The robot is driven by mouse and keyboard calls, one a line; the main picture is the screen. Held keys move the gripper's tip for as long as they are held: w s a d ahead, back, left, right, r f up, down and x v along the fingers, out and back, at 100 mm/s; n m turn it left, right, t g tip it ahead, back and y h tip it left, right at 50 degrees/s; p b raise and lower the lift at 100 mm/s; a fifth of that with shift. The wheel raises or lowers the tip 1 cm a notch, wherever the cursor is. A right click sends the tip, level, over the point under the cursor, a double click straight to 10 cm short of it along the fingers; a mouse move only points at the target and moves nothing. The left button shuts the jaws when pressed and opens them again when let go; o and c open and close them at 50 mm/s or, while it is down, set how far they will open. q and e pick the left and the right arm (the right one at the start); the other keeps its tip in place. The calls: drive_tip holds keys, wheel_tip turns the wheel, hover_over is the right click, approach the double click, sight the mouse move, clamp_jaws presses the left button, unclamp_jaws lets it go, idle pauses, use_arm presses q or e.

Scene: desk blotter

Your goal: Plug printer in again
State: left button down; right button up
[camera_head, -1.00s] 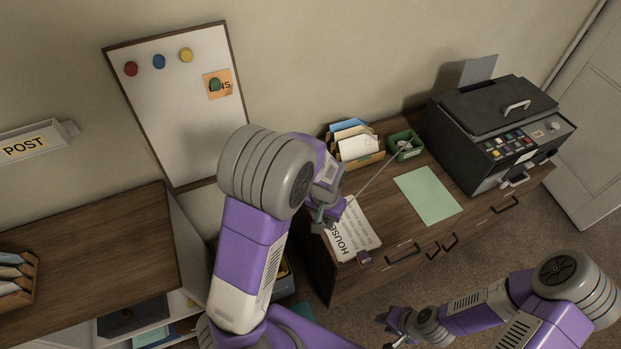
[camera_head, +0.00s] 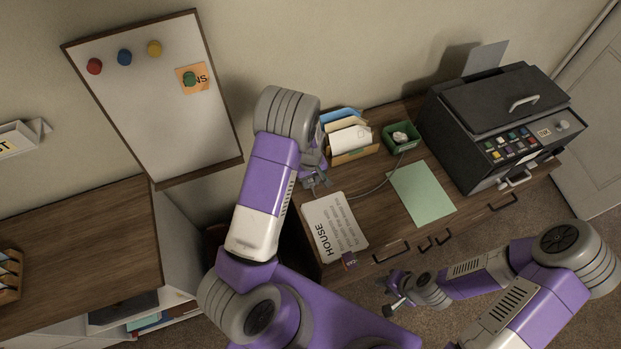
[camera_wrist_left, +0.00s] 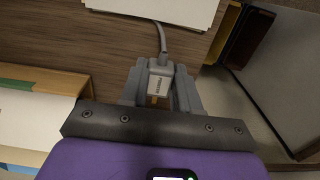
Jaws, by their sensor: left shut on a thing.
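The black printer (camera_head: 480,125) stands at the right end of the wooden desk. My left gripper (camera_head: 315,181) is over the desk's left end, near the letter rack. In the left wrist view, its fingers (camera_wrist_left: 160,90) are shut on a grey plug (camera_wrist_left: 160,78) with a small label. The plug's grey cable (camera_wrist_left: 163,38) runs away toward a sheet of paper; in the head view the cable (camera_head: 378,187) curves across the desk toward the green tray. No socket is clearly visible. My right gripper (camera_head: 393,292) is in front of the desk; its jaw opening is unclear.
A letter rack (camera_head: 355,155) and a green tray (camera_head: 389,141) with a crumpled white thing stand at the back. A HOUSE notice (camera_head: 335,225) and a green sheet (camera_head: 425,190) lie on the desk. A whiteboard (camera_head: 150,110) hangs at left above a lower cabinet (camera_head: 85,235).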

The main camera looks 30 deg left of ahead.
use_arm(q)
drive_tip(key=shift+d, duration=0.1)
drive_tip(key=shift+w+a+b, duration=0.4)
drive_tip(key=shift+w+a, duration=0.55)
drive_tip(key=shift+a, duration=0.15)
drive_tip(key=shift+w+a+b, duration=0.4)
drive_tip(key=shift+w+a, duration=0.5)
drive_tip(key=shift+a, duration=0.2)
drive_tip(key=shift+w+a+b, duration=0.45)
drive_tip(key=shift+w+a, duration=0.4)
drive_tip(key=shift+a, duration=0.15)
idle(0.4)
drive_tip(key=c, duration=0.7)
unclamp_jaws()
drive_tip(key=shift+c, duration=0.2)
wheel_tip(320, 180, up, 8)
drive_tip(key=p, duration=0.1)
drive_tip(key=shift+f, duration=0.15)
